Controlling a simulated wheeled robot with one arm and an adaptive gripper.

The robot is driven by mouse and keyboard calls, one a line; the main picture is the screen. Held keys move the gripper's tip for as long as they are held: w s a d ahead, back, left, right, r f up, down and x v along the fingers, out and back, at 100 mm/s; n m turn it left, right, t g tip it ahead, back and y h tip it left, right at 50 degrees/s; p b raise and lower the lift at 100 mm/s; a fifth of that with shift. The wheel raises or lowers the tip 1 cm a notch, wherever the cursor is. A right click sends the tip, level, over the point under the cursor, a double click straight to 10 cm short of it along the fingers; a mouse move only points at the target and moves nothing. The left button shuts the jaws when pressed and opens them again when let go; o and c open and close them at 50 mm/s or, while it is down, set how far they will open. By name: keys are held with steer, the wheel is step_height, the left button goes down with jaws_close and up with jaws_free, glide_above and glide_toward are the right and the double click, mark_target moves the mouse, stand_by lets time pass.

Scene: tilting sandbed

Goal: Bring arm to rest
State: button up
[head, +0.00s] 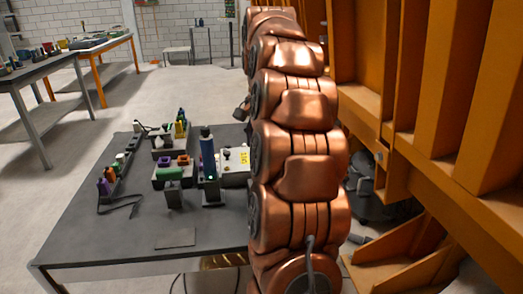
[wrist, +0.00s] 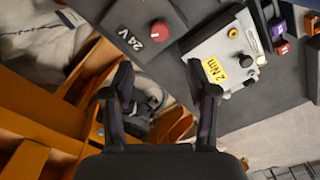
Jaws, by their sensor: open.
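My copper-coloured arm stands nearly upright in the middle of the head view and hides part of the table's right side. My gripper (wrist: 161,82) shows in the wrist view with its two dark fingers spread apart. Nothing is between the fingers. Beyond them lie a dark box marked 24 V (wrist: 132,38) with a red knob and a light grey box with a yellow 2 Nm label (wrist: 215,66). I cannot clearly make out the gripper in the head view.
A dark table (head: 100,238) holds several tools, including a blue upright tool (head: 207,152) and the light box (head: 235,180). An orange steel frame (head: 440,130) rises close on my arm's right. Other benches (head: 60,62) stand far left. The floor (head: 50,165) left of the table is clear.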

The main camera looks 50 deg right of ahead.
steer(key=shift+r, duration=0.4)
steer(key=shift+a, duration=0.1)
stand_by(0.3)
steer(key=s+a+f+n, duration=0.2)
steer(key=a+n, duration=0.1)
steer(key=a, duration=0.4)
steer(key=s+a+f+n+g, duration=0.1)
steer(key=s+a+f+n, duration=0.1)
steer(key=a, duration=0.5)
steer(key=s+a+f+n, duration=0.1)
steer(key=a+f+n, duration=0.15)
steer(key=a, duration=0.45)
steer(key=s+a+f+n+g, duration=0.1)
steer(key=s+a+f+n, duration=0.4)
steer(key=s, duration=0.4)
steer(key=s+a+f+n+g, duration=0.1)
steer(key=s+a+f+n, duration=0.2)
steer(key=s+a+f, duration=0.5)
step_height(320, 180, up, 24)
steer(key=s+d+t+p, duration=0.1)
steer(key=p, duration=1.8)
steer(key=shift+s+d+f+p, duration=0.2)
steer(key=shift+s+d+p, duration=0.1)
steer(key=shift+s+d, duration=0.1)
